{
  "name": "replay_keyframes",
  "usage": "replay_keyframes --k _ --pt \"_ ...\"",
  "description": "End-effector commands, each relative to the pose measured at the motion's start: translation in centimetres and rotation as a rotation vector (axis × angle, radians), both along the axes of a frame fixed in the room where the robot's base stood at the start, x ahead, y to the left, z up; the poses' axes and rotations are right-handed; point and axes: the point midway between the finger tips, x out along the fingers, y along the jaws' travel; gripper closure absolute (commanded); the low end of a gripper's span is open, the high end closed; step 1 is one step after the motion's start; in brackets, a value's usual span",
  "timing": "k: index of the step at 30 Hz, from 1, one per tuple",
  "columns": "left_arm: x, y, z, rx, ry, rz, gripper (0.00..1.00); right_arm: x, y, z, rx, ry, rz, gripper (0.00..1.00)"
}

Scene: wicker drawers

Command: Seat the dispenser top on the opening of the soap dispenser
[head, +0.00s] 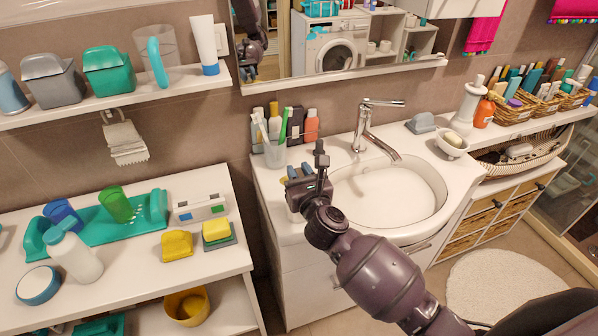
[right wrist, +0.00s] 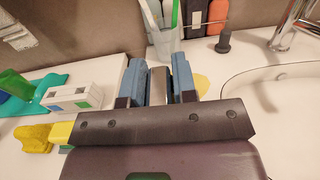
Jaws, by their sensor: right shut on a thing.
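My right gripper (head: 298,172) is over the left edge of the sink counter, beside the basin. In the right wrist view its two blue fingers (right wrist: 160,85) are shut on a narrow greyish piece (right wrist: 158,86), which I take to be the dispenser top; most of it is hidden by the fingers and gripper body. A pale yellow-tan thing (right wrist: 203,84) shows partly beside the right finger; I cannot tell whether it is the soap dispenser. No open dispenser mouth is clearly visible. My left gripper is not in view.
A cup of toothbrushes (head: 274,152) and several bottles (head: 297,126) stand just behind the gripper. The faucet (head: 364,128) and basin (head: 390,196) lie to the right. A white bottle (head: 468,104) stands farther right. The left table holds a white bottle (head: 76,258) and sponges.

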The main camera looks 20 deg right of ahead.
Motion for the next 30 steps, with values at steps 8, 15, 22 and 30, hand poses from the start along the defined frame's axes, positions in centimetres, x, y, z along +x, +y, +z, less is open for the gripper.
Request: replay_keyframes --k 8,15,22,30 --pt "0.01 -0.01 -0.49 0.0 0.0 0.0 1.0 0.0 0.0 -0.65 0.0 0.0 0.0 0.97" --pt "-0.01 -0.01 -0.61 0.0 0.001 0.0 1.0 -0.01 0.0 -0.83 0.0 0.0 0.0 0.59" --pt "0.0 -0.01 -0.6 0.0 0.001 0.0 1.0 -0.01 0.0 -0.82 0.0 0.0 0.0 0.44" --pt "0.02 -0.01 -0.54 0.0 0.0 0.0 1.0 -0.64 -0.03 -0.9 0.0 0.002 0.0 0.44"
